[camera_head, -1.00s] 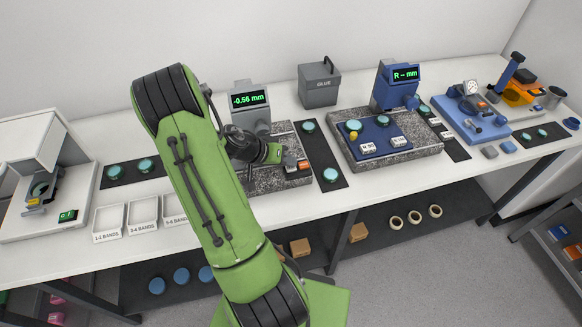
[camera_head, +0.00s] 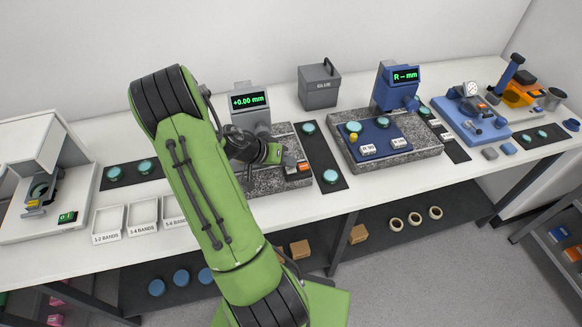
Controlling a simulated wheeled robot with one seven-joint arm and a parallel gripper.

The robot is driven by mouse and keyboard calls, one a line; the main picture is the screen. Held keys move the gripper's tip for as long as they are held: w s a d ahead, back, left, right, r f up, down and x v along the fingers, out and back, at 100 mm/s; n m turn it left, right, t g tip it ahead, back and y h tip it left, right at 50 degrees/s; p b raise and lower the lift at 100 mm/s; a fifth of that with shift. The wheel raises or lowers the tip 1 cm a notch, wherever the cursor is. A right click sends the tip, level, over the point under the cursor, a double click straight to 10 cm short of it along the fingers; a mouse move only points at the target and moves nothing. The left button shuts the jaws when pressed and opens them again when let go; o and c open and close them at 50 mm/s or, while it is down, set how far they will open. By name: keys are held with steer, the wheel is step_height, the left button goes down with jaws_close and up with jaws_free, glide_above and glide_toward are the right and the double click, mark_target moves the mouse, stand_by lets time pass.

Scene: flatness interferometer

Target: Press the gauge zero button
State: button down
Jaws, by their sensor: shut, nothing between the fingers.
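The gauge stand (camera_head: 251,112) has a dark display (camera_head: 249,100) that reads +0.00 mm in green. It rises from the back of a speckled granite plate (camera_head: 265,182). My gripper (camera_head: 287,160) is over the right part of this plate, with its fingers right beside a small block with an orange face (camera_head: 304,167). I cannot tell if the fingers touch it. No separate zero button can be made out; my gripper and arm hide part of the plate and the gauge's lower part. The gripper looks shut and empty.
A dark mat with teal discs (camera_head: 331,179) lies right of the plate. Beyond it is a blue gauge (camera_head: 397,88) on another granite plate (camera_head: 425,150). White trays (camera_head: 144,210) are left of my arm.

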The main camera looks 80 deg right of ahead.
mark_target(287, 169)
steer(key=shift+r, duration=0.4)
steer(key=shift+r+p, duration=1.75)
steer(key=shift+r, duration=0.85)
steer(key=shift+f, duration=0.1)
